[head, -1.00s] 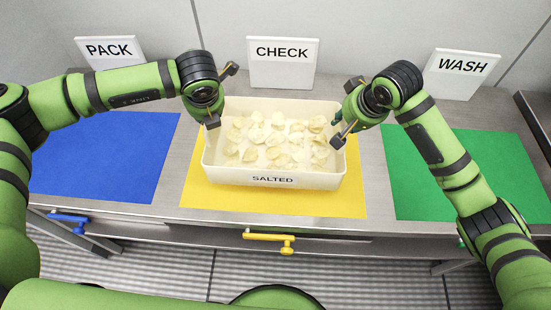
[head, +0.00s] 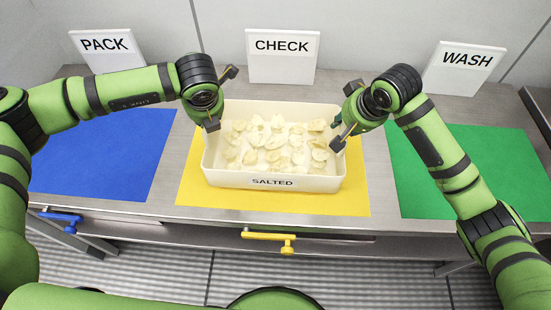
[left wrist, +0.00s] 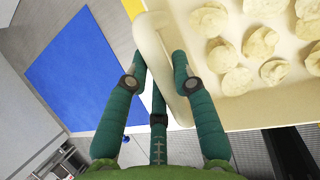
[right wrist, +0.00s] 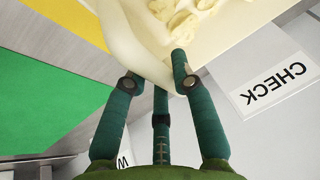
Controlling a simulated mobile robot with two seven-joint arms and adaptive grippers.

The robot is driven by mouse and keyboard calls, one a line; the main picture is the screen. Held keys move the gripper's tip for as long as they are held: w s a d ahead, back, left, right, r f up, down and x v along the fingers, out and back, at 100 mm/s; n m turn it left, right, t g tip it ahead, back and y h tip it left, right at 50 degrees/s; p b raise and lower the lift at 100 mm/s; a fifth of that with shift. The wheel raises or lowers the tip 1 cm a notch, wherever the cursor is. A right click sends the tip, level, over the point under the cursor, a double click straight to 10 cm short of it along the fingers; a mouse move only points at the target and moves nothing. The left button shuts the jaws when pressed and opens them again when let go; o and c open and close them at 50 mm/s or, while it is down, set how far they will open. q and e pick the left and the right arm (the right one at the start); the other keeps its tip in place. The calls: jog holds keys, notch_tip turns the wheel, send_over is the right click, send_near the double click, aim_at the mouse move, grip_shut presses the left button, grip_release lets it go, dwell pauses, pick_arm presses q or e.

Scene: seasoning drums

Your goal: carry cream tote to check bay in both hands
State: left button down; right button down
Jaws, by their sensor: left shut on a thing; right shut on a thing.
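The cream tote (head: 222,178), labelled SALTED and holding several pale chips (head: 275,143), is level over the yellow mat (head: 345,200) in front of the CHECK sign (head: 283,57). I cannot tell whether its base touches the mat. My left gripper (head: 221,97) is shut on the tote's left wall; the left wrist view shows the tote's rim (left wrist: 150,45) between the fingers. My right gripper (head: 347,112) is shut on the right wall; the right wrist view shows the rim (right wrist: 122,35) between the fingers. The tote hides the mat's middle.
A blue mat (head: 105,155) with the PACK sign (head: 107,50) lies left, and a green mat (head: 470,170) with the WASH sign (head: 465,66) lies right. Both mats are bare. A yellow handle (head: 269,238) and a blue handle (head: 60,218) are on the table's front.

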pick_arm(q)
jog(key=shift+a+f+b, duration=0.1)
jog(key=shift+f+b, duration=0.35)
jog(key=shift+f, duration=0.2)
pick_arm(e)
jog(key=shift+f, duration=0.6)
pick_arm(q)
jog(key=c, duration=1)
grip_release()
jog(key=shift+c, duration=0.2)
pick_arm(e)
jog(key=c, duration=1)
grip_release()
jog(key=shift+d, duration=0.1)
jog(key=shift+c, duration=0.2)
pick_arm(q)
jog(key=shift+s, duration=0.1)
pick_arm(e)
jog(key=shift+s, duration=0.1)
pick_arm(q)
jog(key=shift+r, duration=0.15)
